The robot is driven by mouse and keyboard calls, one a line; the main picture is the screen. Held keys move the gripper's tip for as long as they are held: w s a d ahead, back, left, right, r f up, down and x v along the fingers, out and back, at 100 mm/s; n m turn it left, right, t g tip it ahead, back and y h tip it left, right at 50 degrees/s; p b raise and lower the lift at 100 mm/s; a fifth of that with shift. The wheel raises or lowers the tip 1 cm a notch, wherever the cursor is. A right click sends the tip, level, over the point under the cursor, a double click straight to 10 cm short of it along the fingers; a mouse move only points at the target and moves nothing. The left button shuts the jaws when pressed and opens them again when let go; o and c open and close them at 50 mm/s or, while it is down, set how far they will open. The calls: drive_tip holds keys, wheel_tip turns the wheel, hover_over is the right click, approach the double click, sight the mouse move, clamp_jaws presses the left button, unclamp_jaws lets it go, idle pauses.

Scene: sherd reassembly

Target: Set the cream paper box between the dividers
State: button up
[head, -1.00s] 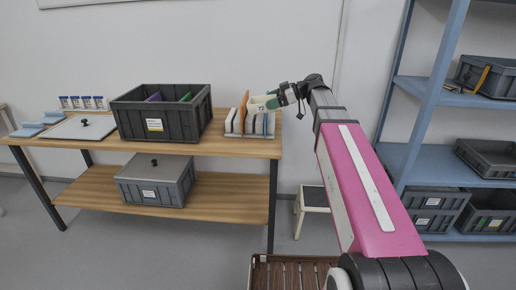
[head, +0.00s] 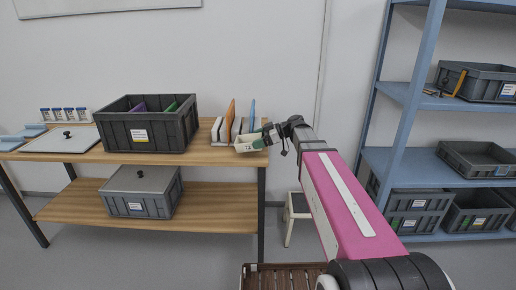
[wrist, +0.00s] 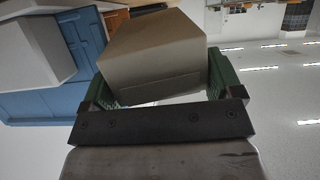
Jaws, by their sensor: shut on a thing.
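The cream paper box (head: 248,144) is in my gripper (head: 262,137) at the right end of the table, in front of the upright rack. Its front carries a small dark mark. In the wrist view the box (wrist: 152,52) sits between my two green fingers, which are shut on it. A grey crate (head: 165,132) stands on the table to the left, with a purple divider (head: 137,106) and a green divider (head: 171,106) inside. The crate's floor is hidden by its front wall.
The rack holds white pieces, an orange panel (head: 230,113) and a blue panel (head: 251,112). A lidded box (head: 140,192) is on the lower shelf. Blue shelving (head: 382,95) stands right.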

drive_tip(key=shift+f, duration=2)
drive_tip(key=shift+c, duration=0.3)
drive_tip(key=o, duration=1.2)
